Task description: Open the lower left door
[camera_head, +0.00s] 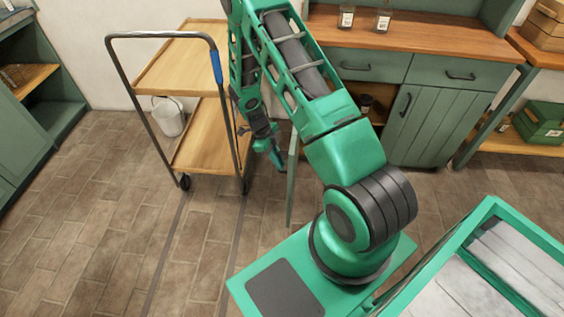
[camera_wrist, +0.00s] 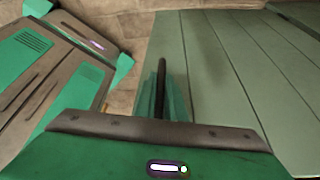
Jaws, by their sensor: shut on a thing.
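The lower left door (camera_head: 291,185) of the green cabinet stands swung well out, seen nearly edge-on in the head view. Its planked face (camera_wrist: 225,70) fills the right of the wrist view. My gripper (camera_head: 277,158) is at the door's left side, shut on its dark bar handle (camera_wrist: 161,88). In the wrist view the teal fingers (camera_wrist: 162,100) sit around the handle. The cabinet's opening shows partly behind my arm, with a dark jar (camera_head: 366,104) inside. The lower right door (camera_head: 428,122) is closed.
A two-shelf wooden trolley (camera_head: 197,140) stands just left of my gripper and the door. A white bucket (camera_head: 168,118) is behind it. Small jars (camera_head: 383,20) stand on the worktop (camera_head: 430,42). Floor (camera_head: 200,250) in front of the trolley is clear.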

